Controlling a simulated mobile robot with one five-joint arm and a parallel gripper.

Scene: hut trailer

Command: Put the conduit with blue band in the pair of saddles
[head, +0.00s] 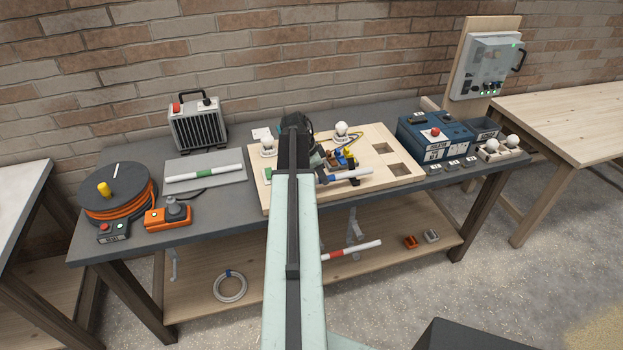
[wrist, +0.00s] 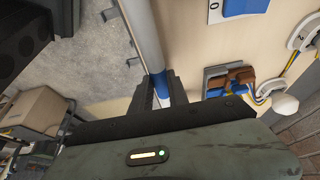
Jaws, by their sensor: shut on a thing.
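The conduit with the blue band (head: 354,174) is a white tube held over the wooden board, near its front edge. My gripper (head: 323,177) is at the tube's left part, partly hidden by my arm. In the wrist view the conduit (wrist: 143,35) runs up the picture, away from the gripper. My gripper (wrist: 162,92) is shut on it at the blue band (wrist: 158,83). A small dark part shows just below the tube in the head view; I cannot tell whether it is a saddle, or whether the tube touches it. No pair of saddles is clearly visible.
The wooden board (head: 405,178) carries white lamps, wiring and square recesses. A green-banded conduit (head: 196,173) lies on a grey tray at left. A red-banded conduit (head: 352,250) is on the lower shelf. A blue box (head: 437,138) stands to the right, a cable reel (head: 117,190) far left.

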